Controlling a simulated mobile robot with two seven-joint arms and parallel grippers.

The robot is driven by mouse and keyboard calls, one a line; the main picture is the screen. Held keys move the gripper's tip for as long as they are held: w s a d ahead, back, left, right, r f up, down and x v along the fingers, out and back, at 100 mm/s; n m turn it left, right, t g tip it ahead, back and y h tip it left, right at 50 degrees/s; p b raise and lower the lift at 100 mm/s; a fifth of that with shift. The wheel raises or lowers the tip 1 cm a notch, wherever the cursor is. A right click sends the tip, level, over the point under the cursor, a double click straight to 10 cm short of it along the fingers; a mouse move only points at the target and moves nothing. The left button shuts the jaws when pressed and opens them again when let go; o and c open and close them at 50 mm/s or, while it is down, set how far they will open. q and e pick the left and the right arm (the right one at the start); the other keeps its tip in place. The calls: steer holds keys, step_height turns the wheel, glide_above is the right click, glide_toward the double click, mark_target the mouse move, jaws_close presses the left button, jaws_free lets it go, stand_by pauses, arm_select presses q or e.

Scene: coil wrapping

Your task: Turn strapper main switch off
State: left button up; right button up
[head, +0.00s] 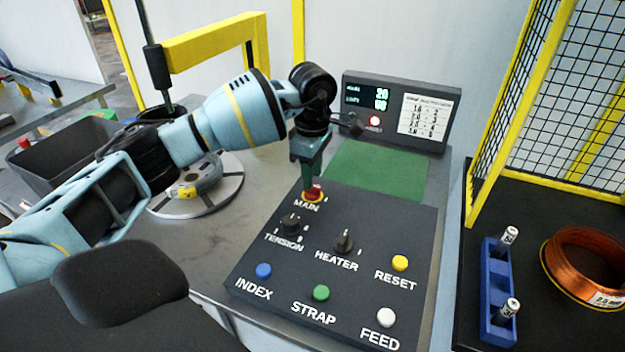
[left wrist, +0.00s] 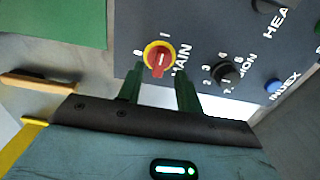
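The main switch (head: 313,192) is a red knob on a yellow ring at the top of the dark control panel (head: 262,235), above the word MAIN. In the left wrist view the main switch (left wrist: 160,58) has a white line on its handle that points roughly toward the I mark. My left gripper (head: 309,180) points down right at the switch. In the left wrist view my left gripper (left wrist: 160,82) has its two green fingers apart, one on each side of the knob's near edge. I cannot tell whether they touch it. My right gripper is out of view.
The panel also has a tension knob (head: 290,224), a heater knob (head: 344,240) and several coloured buttons. A lit display box (head: 405,110) stands behind the green mat (head: 380,170). A yellow-framed mesh fence (head: 560,90) and a copper coil (head: 588,262) are at the right.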

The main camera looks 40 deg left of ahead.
arm_select(q)
steer(key=shift+f, duration=1.35)
steer(key=shift+c, duration=0.2)
jaws_close()
